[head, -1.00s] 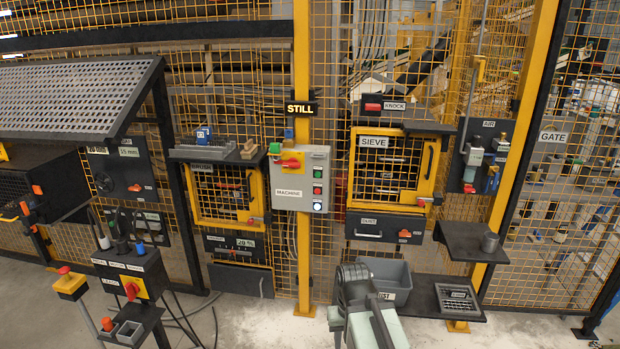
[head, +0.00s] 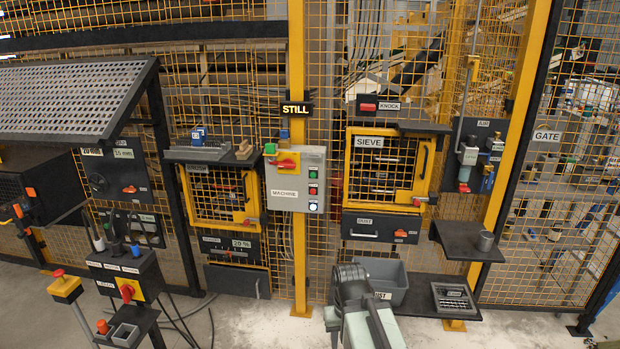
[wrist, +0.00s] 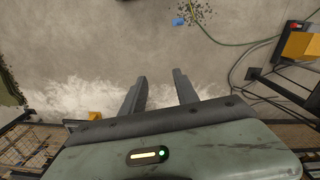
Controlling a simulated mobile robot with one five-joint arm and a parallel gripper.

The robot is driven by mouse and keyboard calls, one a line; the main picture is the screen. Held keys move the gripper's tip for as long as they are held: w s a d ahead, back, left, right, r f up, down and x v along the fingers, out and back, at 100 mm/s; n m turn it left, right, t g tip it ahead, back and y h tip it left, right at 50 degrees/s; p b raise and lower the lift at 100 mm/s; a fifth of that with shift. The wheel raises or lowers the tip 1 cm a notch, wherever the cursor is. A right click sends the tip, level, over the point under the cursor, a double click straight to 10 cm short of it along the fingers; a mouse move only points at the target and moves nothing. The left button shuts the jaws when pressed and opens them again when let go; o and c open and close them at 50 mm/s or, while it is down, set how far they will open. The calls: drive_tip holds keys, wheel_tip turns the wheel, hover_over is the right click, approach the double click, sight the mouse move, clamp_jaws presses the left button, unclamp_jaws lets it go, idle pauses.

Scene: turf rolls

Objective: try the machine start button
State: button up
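The grey machine control box (head: 297,180), labelled MACHINE, is on the yellow post in the head view. Down its right side are a green button (head: 313,174), a red button (head: 313,190) and a pale, bluish-lit button (head: 313,206). A sign above reads STILL (head: 296,109). My gripper (wrist: 160,76) shows in the wrist view with its two fingers apart and nothing between them, over the floor. In the head view my arm is low, below and right of the box; its fingers cannot be made out.
A grey bin (head: 384,280) and a dark tray (head: 454,298) stand near my arm. The sieve door (head: 389,170) and a dark shelf (head: 468,240) are to the right. A pedestal control box (head: 128,275) stands at lower left. Bare floor lies before the post.

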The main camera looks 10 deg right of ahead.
drive_tip(key=shift+c, duration=0.3)
clamp_jaws()
idle(1.6)
